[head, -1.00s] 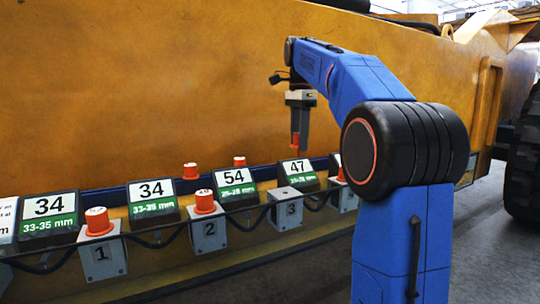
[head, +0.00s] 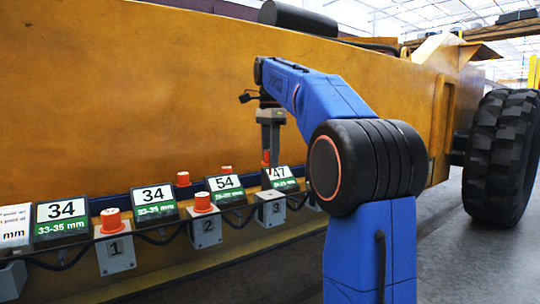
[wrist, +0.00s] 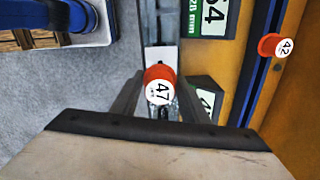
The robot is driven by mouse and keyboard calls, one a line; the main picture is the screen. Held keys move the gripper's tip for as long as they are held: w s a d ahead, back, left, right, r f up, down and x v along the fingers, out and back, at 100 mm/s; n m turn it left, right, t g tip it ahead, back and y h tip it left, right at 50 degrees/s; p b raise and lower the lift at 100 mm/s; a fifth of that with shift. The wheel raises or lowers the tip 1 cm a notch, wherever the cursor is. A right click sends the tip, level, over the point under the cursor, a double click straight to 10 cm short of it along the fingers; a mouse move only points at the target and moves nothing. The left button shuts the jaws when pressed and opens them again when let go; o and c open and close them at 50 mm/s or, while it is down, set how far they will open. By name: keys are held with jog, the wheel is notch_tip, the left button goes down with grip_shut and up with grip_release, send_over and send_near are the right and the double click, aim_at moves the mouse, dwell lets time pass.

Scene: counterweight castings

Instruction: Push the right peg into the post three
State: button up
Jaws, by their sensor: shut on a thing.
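My gripper (head: 267,148) is shut on an orange peg (head: 266,158) and holds it above post three (head: 270,208), a grey block marked 3. In the wrist view the peg's white cap (wrist: 159,91) reads 47, and it sits between the two fingers (wrist: 160,100). In the head view a gap shows between the peg and the post's top. The sign behind post three (head: 281,178) also reads 47. The peg hides what is directly under it in the wrist view.
Post one (head: 116,254) and post two (head: 206,230) each carry an orange peg. Two more orange pegs (head: 183,178) (head: 226,170) stand behind the signs, near the yellow machine body (head: 150,90). A black cable droops along the posts. A large tyre (head: 502,150) stands at right.

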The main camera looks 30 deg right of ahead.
aim_at(270, 173)
jog(key=shift+f, duration=2.55)
jog(key=shift+f, duration=2.05)
jog(key=o, duration=1.2)
jog(key=shift+c, duration=0.2)
